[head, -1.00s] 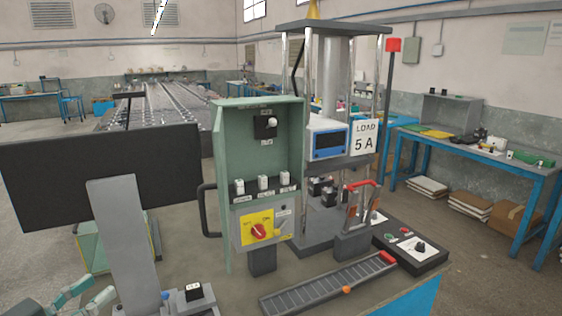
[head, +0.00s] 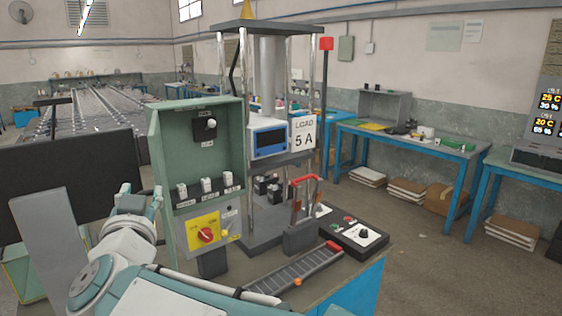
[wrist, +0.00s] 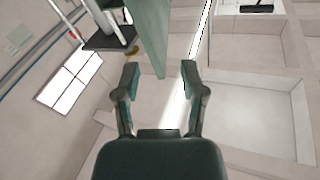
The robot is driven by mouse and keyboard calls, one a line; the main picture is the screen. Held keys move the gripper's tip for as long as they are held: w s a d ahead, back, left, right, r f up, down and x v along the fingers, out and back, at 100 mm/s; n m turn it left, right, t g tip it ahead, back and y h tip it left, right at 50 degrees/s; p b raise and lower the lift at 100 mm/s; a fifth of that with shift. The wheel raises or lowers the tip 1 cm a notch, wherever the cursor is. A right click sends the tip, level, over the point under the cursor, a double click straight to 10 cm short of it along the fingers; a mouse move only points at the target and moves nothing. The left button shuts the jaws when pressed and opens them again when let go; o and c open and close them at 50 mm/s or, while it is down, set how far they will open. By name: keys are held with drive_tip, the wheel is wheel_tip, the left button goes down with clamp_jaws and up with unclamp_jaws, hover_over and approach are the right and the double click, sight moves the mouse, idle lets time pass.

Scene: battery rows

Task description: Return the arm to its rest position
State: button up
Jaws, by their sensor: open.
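My gripper (wrist: 160,78) shows in the wrist view with its two dark fingers spread apart and nothing between them. Beyond the fingertips are the ceiling, a wall window and the upper edge of a green panel (wrist: 148,35). In the head view my pale arm with teal joints rises from the lower middle to the left, close to the left side of the green control box (head: 197,165).
A test stand (head: 248,235) with a "LOAD 5 A" sign (head: 304,132) stands right of the box. A black control panel (head: 352,234) and a ribbed strip (head: 285,273) lie on the bench. A dark monitor (head: 65,175) stands at left. Open floor lies right.

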drive_tip(key=d+f+n+g, duration=0.2)
drive_tip(key=d+f+g, duration=0.15)
drive_tip(key=d, duration=0.75)
drive_tip(key=d+f+n+g, duration=0.1)
drive_tip(key=d+f+g, duration=0.25)
drive_tip(key=d, duration=0.75)
drive_tip(key=s+d+f+m+g+h, duration=0.2)
drive_tip(key=s+d+f+g+h, duration=0.1)
drive_tip(key=s+d+f, duration=0.4)
drive_tip(key=s+d+f+m+g+h, duration=0.2)
drive_tip(key=s+d+f+h, duration=0.1)
drive_tip(key=s+d+f, duration=0.4)
drive_tip(key=s+d, duration=0.2)
drive_tip(key=d, duration=0.2)
drive_tip(key=shift+d+f+g, duration=0.25)
drive_tip(key=shift+d+g, duration=0.15)
